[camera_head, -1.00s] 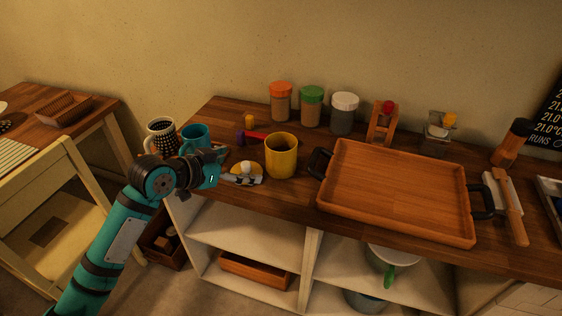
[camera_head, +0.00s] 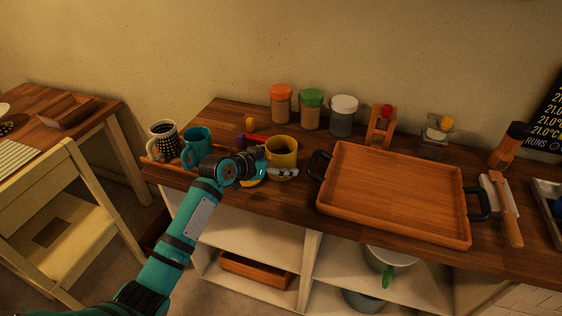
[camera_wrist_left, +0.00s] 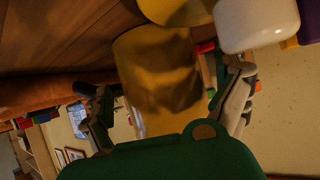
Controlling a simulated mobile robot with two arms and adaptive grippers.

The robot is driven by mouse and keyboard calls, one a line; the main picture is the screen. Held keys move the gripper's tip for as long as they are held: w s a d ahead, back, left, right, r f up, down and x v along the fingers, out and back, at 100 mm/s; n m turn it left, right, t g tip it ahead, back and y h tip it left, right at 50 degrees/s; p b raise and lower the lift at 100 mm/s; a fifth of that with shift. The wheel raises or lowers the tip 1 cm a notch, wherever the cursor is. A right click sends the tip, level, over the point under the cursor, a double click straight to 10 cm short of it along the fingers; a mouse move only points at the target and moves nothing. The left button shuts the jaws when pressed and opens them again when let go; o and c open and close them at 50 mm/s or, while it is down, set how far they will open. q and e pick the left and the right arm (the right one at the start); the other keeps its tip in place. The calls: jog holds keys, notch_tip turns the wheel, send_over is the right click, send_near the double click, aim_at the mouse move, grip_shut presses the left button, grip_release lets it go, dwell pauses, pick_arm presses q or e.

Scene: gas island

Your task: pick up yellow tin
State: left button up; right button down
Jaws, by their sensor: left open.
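The yellow tin (camera_head: 284,146) stands upright and open-topped on the wooden counter, left of the tray. My left gripper (camera_head: 269,163) is at the tin's front left side, its fingers spread and partly covering the tin's lower part. In the left wrist view the tin (camera_wrist_left: 158,70) fills the space between the two open fingers (camera_wrist_left: 165,104). I cannot tell whether either finger touches it. A yellow disc (camera_head: 252,182), possibly a lid, lies partly hidden under the gripper. My right gripper does not show.
A teal mug (camera_head: 196,148) and a dotted mug (camera_head: 162,140) stand to the left. Jars with orange (camera_head: 280,91), green (camera_head: 312,95) and white lids (camera_head: 344,102) stand behind. A wooden tray (camera_head: 395,190) with a dark handle (camera_head: 319,165) is close on the right.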

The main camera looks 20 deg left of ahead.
pick_arm(q)
jog(key=x, duration=0.2)
jog(key=shift+w+d+f, duration=0.1)
jog(key=shift+w+d, duration=0.05)
jog(key=shift+w, duration=0.1)
jog(key=c, duration=1.2)
